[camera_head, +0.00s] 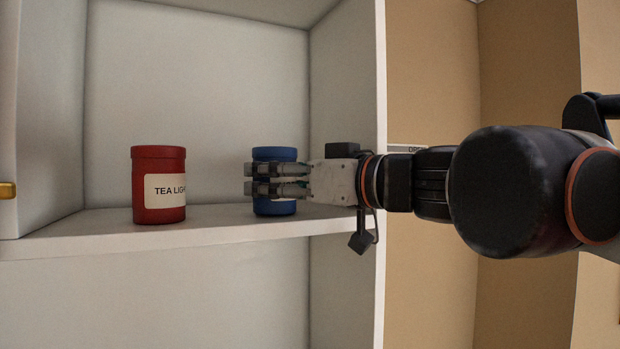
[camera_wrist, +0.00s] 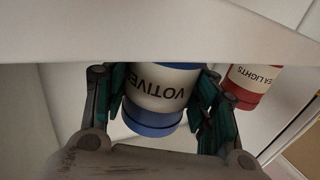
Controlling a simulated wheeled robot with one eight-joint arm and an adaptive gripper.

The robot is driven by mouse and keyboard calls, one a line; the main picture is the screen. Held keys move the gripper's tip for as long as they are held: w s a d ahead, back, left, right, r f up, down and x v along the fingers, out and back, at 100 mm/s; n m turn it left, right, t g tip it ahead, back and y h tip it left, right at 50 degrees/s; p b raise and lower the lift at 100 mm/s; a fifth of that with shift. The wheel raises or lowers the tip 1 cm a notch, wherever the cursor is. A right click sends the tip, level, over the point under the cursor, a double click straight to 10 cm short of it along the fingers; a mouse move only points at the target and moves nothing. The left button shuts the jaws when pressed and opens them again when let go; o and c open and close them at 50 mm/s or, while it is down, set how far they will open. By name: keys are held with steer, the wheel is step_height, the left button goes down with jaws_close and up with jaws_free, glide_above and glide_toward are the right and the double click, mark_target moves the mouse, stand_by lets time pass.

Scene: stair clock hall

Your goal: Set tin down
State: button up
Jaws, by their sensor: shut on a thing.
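A blue tin (camera_head: 275,154) with a white label stands upright at the shelf, near the cabinet's right side. My gripper (camera_head: 262,179) reaches in from the right and is shut around the tin's middle. In the wrist view the tin (camera_wrist: 160,82) sits between the two fingers (camera_wrist: 155,95), its label reading "VOTIVE" upside down; part of it is hidden behind a pale board. I cannot tell whether its base touches the shelf (camera_head: 225,230) or hangs just above it.
A red tin (camera_head: 158,185) labelled "TEA LIGHTS" stands on the shelf to the left, apart from the blue one. It also shows in the wrist view (camera_wrist: 248,85). The cabinet's right wall (camera_head: 345,100) is close to my gripper. Shelf between the tins is clear.

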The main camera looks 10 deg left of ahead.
steer(key=shift+f, duration=0.15)
steer(key=o, duration=1.2)
steer(key=shift+d, duration=0.15)
steer(key=b+v, duration=0.2)
steer(key=v, duration=0.9)
steer(key=shift+s+d+b, duration=0.2)
steer(key=shift+d+b, duration=0.1)
steer(key=shift+d, duration=0.05)
